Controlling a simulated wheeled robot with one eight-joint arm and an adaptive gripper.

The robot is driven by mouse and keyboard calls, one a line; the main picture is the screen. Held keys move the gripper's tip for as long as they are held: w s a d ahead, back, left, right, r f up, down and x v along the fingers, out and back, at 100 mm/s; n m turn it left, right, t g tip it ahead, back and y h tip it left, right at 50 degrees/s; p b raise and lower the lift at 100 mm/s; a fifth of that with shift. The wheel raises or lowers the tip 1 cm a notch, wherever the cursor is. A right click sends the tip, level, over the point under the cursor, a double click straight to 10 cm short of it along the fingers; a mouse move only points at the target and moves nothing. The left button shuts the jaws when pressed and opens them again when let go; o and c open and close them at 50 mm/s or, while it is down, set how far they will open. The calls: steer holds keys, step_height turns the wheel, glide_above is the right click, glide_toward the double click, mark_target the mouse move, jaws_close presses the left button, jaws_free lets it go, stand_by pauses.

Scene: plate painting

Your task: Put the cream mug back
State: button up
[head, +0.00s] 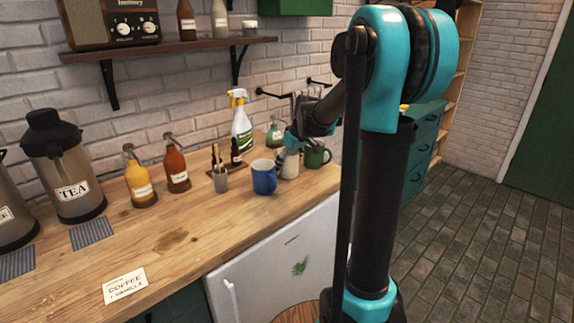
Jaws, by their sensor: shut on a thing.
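The cream mug (289,168) is at the back right of the wooden counter, between a blue mug (264,178) and a green mug (315,157). My gripper (291,148) reaches down to the cream mug from above and is shut on it. The fingers cover the mug's upper part. The mug looks upright, but I cannot tell whether its base touches the counter. The blue mug stands close on its left and the green mug close on its right.
A spray bottle (241,125) and a green bottle (274,133) stand behind the mugs. A grey cup with brushes (220,179) is left of the blue mug. Syrup bottles and a tea urn (66,170) stand farther left. The counter's front (195,232) is mostly clear.

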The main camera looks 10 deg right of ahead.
steer(key=shift+f, duration=0.1)
steer(key=o, duration=1.7)
steer(key=v, duration=1.2)
